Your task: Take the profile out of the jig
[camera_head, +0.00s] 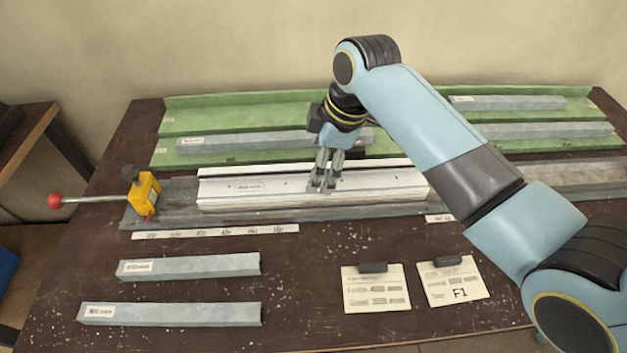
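A long whitish profile (230,194) with a small label lies lengthwise in the grey jig (180,212) across the middle of the table. A yellow clamp (145,192) stands at the jig's left end. Its lever (95,199) points out to the left and ends in a red ball (55,201). My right gripper (323,184) points down over the middle of the profile, with its fingertips at the profile's top. Whether the fingers grip it cannot be told. My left gripper is not in view.
A green rack (210,101) with several grey profiles stands behind the jig. Two loose grey profiles, a shorter one (190,267) and a longer one (170,314), lie at the front left. Two cards (376,289) (452,280) lie front right. A scale strip (215,232) runs before the jig.

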